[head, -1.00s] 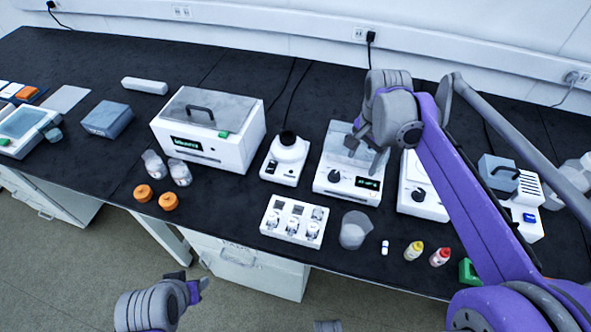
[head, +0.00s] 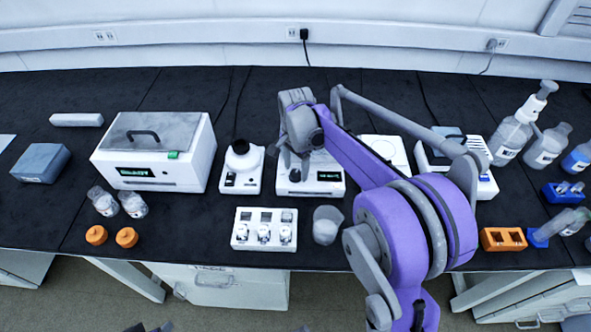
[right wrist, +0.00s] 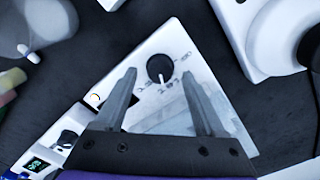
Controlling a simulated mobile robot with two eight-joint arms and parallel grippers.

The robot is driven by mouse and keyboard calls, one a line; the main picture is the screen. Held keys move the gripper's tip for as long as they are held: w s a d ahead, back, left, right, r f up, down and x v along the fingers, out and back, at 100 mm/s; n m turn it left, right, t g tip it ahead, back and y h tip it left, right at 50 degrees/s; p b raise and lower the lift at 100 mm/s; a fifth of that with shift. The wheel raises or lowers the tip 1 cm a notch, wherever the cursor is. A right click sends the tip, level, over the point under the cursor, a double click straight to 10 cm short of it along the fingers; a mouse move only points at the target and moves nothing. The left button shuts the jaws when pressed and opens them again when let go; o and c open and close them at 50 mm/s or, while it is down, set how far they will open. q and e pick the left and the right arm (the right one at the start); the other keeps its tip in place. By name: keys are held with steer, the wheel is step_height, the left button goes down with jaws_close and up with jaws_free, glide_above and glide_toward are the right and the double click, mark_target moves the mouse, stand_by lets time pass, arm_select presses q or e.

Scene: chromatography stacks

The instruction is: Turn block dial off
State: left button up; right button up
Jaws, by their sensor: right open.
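The white block heater (head: 325,188) stands mid-bench with a green-lit display and a dark round dial (head: 295,176) on its front. In the right wrist view the black dial (right wrist: 160,69) with a white pointer line sits on the white panel among printed marks. The pointer runs toward the lower end of the dial there. My right gripper (head: 291,164) is above the block's front, close to the dial. Its open fingers (right wrist: 159,78) lie on either side of the dial in the wrist view, with nothing held. Contact cannot be told. Only bits of my left gripper (head: 150,328) show at the bottom edge.
A white mixer (head: 241,172) stands left of the block and a white plate device (head: 384,150) to its right. Orange caps (head: 96,235) lie further left. Bench left of the rack is partly clear.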

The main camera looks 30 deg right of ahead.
steer(key=shift+f, duration=0.55)
jaws_close()
